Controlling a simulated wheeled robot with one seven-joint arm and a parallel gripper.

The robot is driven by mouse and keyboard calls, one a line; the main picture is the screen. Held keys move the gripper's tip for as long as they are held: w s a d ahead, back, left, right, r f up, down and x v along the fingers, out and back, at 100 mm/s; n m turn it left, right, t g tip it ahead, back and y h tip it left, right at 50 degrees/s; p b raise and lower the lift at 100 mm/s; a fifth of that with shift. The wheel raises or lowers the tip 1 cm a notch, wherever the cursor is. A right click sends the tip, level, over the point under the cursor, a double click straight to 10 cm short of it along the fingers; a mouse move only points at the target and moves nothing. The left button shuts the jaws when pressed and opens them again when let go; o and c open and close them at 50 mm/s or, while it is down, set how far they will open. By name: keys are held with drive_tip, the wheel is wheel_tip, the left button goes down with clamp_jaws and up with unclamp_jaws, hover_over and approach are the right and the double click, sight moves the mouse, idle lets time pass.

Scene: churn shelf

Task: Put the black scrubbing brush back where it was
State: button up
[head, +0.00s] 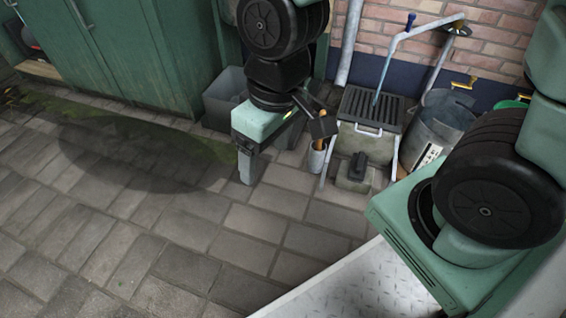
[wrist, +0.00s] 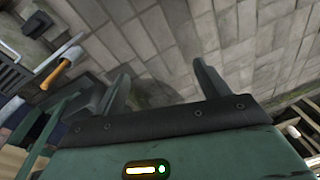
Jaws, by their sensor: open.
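A small black object that looks like the black scrubbing brush (head: 358,166) rests on a low grey-olive block (head: 352,181) in front of the drain stand, at the centre right of the head view. A dark shape that seems to be the same brush shows at the top left of the wrist view (wrist: 38,24). My gripper (head: 247,170) hangs over the paving to the left of the brush, clearly apart from it. In the wrist view my gripper (wrist: 161,76) has its two fingers spread, with only paving seen between them.
A white pot (head: 317,160) with an orange-handled tool stands between my gripper and the block. A slatted stand (head: 370,108) with a tap, a metal churn (head: 442,125) and a grey bin (head: 226,98) line the wall. Paving (head: 150,230) at left is clear.

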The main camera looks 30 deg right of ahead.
drive_tip(key=s+r+n+h, duration=0.1)
drive_tip(key=s+r+n, duration=0.1)
drive_tip(key=s, duration=0.4)
drive_tip(key=shift+s+a+r, duration=0.15)
drive_tip(key=shift+a+r, duration=0.1)
drive_tip(key=shift+r, duration=0.4)
wheel_tip(320, 180, up, 48)
drive_tip(key=p, duration=4.7)
drive_tip(key=shift+f, duration=0.25)
